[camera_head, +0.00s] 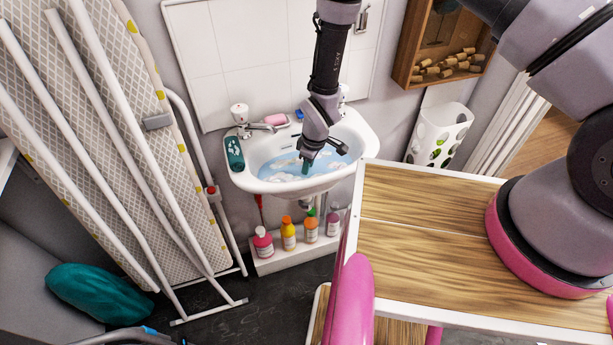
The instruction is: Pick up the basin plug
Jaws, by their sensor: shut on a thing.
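The white basin (258,186) hangs on the wall and holds bluish water with white suds (280,172). My gripper (307,163) points down over the basin, just above or at the water. It is shut on a small teal-green piece (305,169), which I take to be the basin plug. Most of this piece is hidden by the fingers and perhaps the water. The drain is not visible.
Taps (240,114), a teal item (234,153) and a pink soap (276,119) sit on the basin rim. Several bottles (288,233) stand on a low ledge below. An ironing board (130,110) leans at left. A wall box (408,55) of corks hangs at upper right.

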